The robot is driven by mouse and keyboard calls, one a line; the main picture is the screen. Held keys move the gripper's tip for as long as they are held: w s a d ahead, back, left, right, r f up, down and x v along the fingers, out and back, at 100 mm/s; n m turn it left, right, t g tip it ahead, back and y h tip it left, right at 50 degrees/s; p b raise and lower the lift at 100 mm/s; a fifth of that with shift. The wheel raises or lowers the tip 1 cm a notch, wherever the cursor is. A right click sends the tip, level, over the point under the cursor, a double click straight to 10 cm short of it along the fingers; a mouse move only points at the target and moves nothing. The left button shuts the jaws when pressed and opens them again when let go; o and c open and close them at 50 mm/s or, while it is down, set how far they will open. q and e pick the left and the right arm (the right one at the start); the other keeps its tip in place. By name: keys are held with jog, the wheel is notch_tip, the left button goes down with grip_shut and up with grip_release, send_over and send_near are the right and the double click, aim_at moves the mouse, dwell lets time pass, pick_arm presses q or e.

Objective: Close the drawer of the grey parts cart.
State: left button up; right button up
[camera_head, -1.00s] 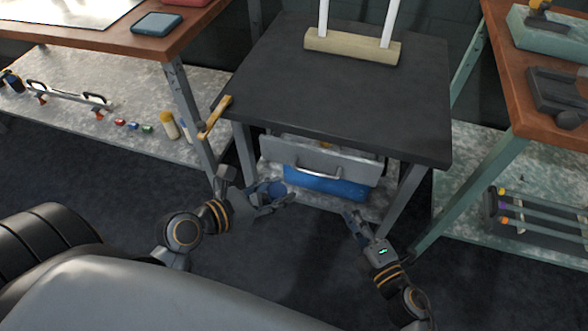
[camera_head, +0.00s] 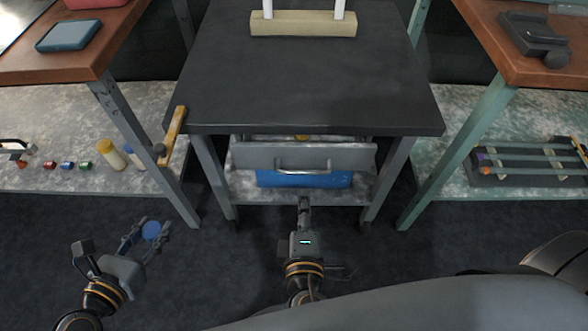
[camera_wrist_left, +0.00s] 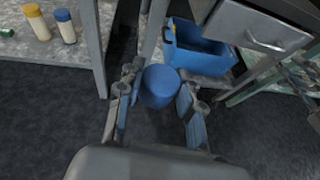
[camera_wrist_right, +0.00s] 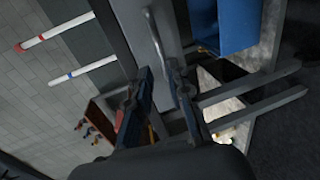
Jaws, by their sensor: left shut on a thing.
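The grey parts cart (camera_head: 310,90) has a dark top and stands straight ahead. Its drawer (camera_head: 255,157) is pulled partly out under the top, with a grey front, a silver handle (camera_head: 303,171) and a strip of its inside showing. My right gripper (camera_head: 304,203) is in front of the drawer, below the handle in the picture; its fingers (camera_wrist_right: 160,72) are apart with nothing between them. Whether it touches the drawer I cannot tell. My left gripper (camera_head: 148,232) is off to the left, above the floor, shut on a blue cylinder (camera_wrist_left: 160,86).
A blue bin (camera_head: 303,180) sits on the cart's lower shelf beneath the drawer. A wooden block with white tubes (camera_head: 303,22) stands on top. A wooden-handled tool (camera_head: 175,135) is at the left edge. Brown-topped benches stand left (camera_head: 70,62) and right (camera_head: 560,70). Dark floor is clear ahead.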

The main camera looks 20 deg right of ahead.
aim_at(303, 171)
jog(key=x, duration=0.9)
jog(key=shift+w, duration=0.35)
jog(key=shift+c, duration=0.2)
grip_shut()
